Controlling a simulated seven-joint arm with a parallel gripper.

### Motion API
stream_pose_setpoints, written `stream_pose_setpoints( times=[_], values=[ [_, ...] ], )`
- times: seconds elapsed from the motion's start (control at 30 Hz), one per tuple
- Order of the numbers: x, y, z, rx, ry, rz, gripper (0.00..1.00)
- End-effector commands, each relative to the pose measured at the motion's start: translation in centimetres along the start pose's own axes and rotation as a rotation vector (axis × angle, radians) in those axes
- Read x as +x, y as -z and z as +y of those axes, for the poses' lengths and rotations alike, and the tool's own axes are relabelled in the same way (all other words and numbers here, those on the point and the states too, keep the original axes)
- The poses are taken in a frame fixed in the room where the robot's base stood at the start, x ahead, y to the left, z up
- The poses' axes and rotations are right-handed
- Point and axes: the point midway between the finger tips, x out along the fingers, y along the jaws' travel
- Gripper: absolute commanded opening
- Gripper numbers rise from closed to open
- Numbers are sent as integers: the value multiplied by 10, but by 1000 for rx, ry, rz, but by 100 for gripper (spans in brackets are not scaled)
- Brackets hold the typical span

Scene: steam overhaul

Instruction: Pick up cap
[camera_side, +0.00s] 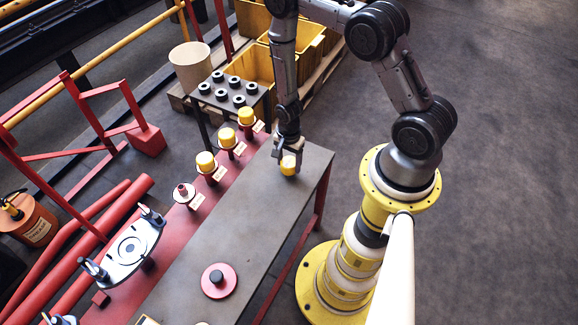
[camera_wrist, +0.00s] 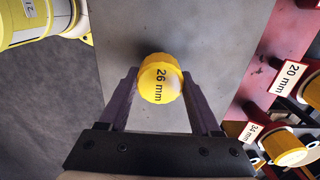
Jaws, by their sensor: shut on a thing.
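A yellow cap marked "26 mm" (camera_wrist: 160,80) is between the two fingers of my gripper (camera_wrist: 161,88), which is shut on it. In the side view the same cap (camera_side: 288,166) is at the fingertips of my gripper (camera_side: 288,153), over the far end of the grey table (camera_side: 250,215). I cannot tell whether the cap touches the tabletop. Other yellow caps (camera_side: 206,161), (camera_side: 227,138) and (camera_side: 246,116) sit on red stations along the table's left side. The nearest station (camera_side: 184,191) has no cap, only a bare post.
A red disc with a dark knob (camera_side: 219,280) lies on the near part of the table. A rack of black rings (camera_side: 228,90) and yellow crates (camera_side: 252,63) stand beyond the far end. A white plate fixture (camera_side: 132,248) is at left. The middle of the tabletop is clear.

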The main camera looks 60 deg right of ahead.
Motion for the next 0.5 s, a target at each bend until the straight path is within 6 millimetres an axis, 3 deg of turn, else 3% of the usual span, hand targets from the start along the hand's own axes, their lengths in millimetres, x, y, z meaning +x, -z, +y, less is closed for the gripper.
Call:
stream_pose_setpoints(
  times=[0.3, 0.5],
  values=[
    [-61, -10, 44, 0, 3, 1, 12],
    [-84, -21, 90, 0, -1, 0, 12]
  ],
)
